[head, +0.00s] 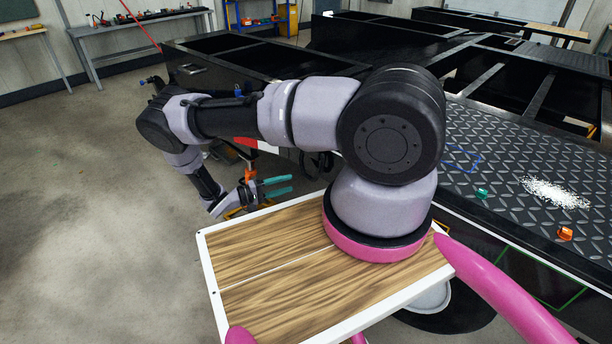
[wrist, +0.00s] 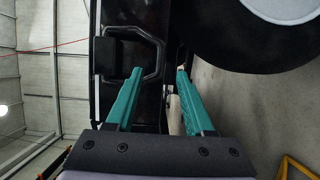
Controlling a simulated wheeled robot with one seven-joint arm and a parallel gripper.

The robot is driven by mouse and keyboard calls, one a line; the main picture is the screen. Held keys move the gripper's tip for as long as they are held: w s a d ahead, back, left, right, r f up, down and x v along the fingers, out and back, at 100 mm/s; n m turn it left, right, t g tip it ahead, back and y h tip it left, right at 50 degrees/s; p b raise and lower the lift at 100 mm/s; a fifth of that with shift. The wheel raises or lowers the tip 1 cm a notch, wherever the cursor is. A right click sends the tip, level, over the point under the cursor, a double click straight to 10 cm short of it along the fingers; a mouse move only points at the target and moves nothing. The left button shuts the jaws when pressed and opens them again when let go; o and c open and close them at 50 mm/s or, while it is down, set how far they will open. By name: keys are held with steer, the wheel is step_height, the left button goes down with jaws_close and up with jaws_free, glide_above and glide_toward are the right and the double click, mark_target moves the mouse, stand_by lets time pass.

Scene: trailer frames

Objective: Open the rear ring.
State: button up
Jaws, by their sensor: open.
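A black angular ring (wrist: 160,58) shows in the wrist view on the black side of the trailer frame (wrist: 180,22). It appears to lie close to that face, beside a black block (wrist: 107,57). My gripper (wrist: 159,72) has two teal fingers, spread apart with nothing seen between the tips. The left fingertip overlaps the ring's lower part in the picture; I cannot tell whether they touch. In the head view my gripper (head: 291,185) is low beside the trailer, beyond my wooden top. The ring is hidden there behind my arm.
A dark wheel (wrist: 250,35) with a pale hub is close to the right of the fingers in the wrist view. The trailer's chequered deck (head: 500,150) carries small coloured pieces and white grains (head: 555,192). Open floor (head: 90,200) lies left. A workbench (head: 135,20) stands behind.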

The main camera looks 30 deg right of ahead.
mark_target(309, 176)
steer(key=d, duration=0.9)
steer(key=shift+s+d, duration=0.2)
steer(key=shift+s, duration=0.05)
jaws_close()
stand_by(1.0)
